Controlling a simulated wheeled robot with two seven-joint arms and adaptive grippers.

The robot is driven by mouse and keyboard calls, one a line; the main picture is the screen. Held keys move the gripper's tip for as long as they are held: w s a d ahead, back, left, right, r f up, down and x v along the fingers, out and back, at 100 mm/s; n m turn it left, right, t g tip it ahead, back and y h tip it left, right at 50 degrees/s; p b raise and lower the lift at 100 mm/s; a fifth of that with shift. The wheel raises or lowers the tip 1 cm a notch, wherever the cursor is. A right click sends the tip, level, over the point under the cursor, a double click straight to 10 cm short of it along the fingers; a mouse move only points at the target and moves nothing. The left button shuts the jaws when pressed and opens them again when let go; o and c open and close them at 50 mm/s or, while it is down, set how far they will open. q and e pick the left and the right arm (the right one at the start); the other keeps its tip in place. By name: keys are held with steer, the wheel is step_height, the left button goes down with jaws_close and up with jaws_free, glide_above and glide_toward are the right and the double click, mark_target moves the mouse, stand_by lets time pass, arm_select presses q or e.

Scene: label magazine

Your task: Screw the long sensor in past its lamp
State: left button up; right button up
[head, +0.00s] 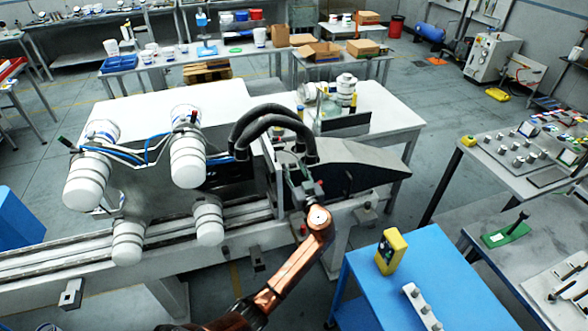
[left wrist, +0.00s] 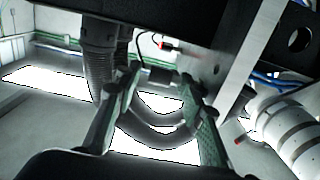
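My left gripper (head: 305,185) is at the end of the copper-coloured arm, beside the dark block under the black hoses in the head view. In the left wrist view its two green fingers (left wrist: 163,82) stand wide apart. A short dark cylinder (left wrist: 161,75) shows between the fingertips, with a thin black cable near it. It may be the long sensor's body; I cannot tell whether the fingers touch it. A small red-ended part (left wrist: 166,46) shows just above it. The lamp cannot be made out with certainty. My right gripper is not in view.
Thick black hoses (head: 265,120) arch over the block close to my left gripper. White cylinders (head: 187,160) on the machine stand to its left. A blue table (head: 440,275) with a yellow device (head: 391,251) stands at the lower right.

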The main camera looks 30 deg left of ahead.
arm_select(q)
steer(key=v, duration=1.1)
steer(key=shift+s+d, duration=0.2)
steer(key=shift+d, duration=0.05)
steer(key=shift+w, duration=0.1)
